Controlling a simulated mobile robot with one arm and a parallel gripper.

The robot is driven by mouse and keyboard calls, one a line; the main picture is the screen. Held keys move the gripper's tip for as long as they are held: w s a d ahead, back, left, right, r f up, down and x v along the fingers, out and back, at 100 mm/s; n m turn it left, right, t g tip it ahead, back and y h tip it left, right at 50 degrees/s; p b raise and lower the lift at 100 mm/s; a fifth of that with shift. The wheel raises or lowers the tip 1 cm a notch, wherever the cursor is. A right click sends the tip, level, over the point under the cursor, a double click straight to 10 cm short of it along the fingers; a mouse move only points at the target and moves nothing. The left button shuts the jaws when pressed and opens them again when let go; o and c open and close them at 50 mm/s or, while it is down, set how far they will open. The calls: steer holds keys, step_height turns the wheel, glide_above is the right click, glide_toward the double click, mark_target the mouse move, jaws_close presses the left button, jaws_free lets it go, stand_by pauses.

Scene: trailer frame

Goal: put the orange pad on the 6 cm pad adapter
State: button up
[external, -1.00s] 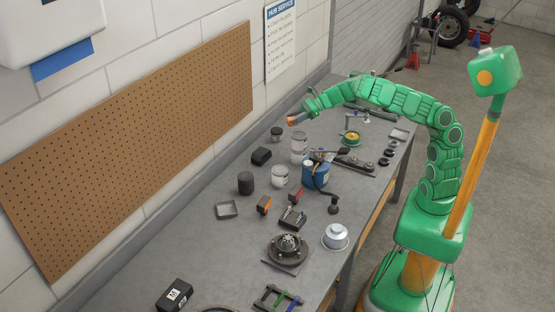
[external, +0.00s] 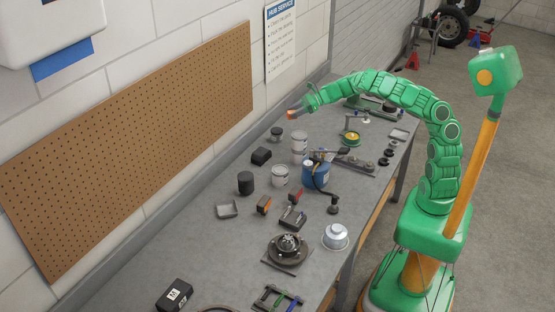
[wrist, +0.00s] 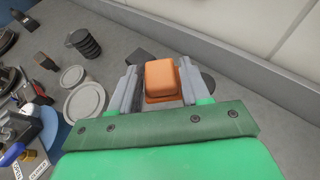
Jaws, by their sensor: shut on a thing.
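My gripper (wrist: 158,92) is shut on the orange pad (wrist: 160,76), a small block with rounded edges. The pad sits between the two grey fingers in the wrist view. In the external view my gripper (external: 297,112) is above the bench near the wall, with a bit of orange at its tip. I cannot tell for sure which thing is the 6 cm pad adapter. Several small black round pieces (external: 388,153) lie along the bench's right edge, well apart from my gripper, but their sizes are not readable.
The grey bench (external: 200,262) holds many things. A hub (external: 289,246) lies nearer the front. The pegboard wall (external: 140,130) runs along the left.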

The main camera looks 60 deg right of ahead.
steer(key=shift+w+f, duration=0.95)
steer(key=shift+w, duration=1.15)
glide_above(279, 130)
steer(key=shift+s+d+f, duration=0.1)
steer(key=shift+s+f, duration=0.1)
steer(key=shift+f, duration=1.1)
steer(key=shift+s+d+f, duration=0.1)
steer(key=shift+s+f, duration=0.05)
steer(key=shift+f, duration=1.15)
steer(key=shift+w+f, duration=0.35)
steer(key=shift+f, duration=1.5)
steer(key=shift+f, duration=0.1)
steer(key=o, duration=1)
steer(key=shift+o, duration=0.2)
